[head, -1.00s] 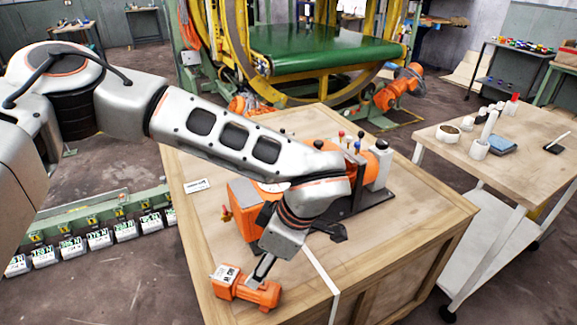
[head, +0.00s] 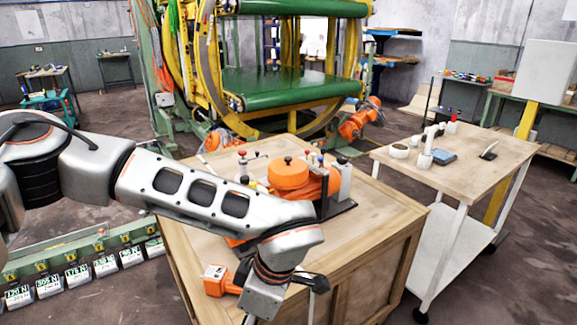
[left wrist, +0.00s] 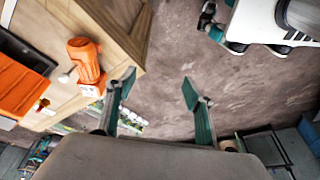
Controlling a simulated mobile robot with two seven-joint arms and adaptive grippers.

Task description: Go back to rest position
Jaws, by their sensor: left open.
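My left arm reaches in from the left in the head view, and its wrist (head: 265,298) hangs at the crate's near edge; its fingertips are cut off below the frame. In the left wrist view my left gripper (left wrist: 159,82) is open, with bare floor between its fingers and nothing held. An orange power tool (head: 217,281) lies on the wooden crate, partly hidden behind my arm. It also shows in the left wrist view (left wrist: 86,62), to the left of the fingers and apart from them. My right gripper is not in view.
The wooden crate (head: 376,225) carries an orange machine (head: 290,174) on a dark base. A wooden-topped cart (head: 465,169) with small items stands to the right. Labelled boxes (head: 78,279) line the floor at left. A yellow and green machine (head: 280,90) stands behind.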

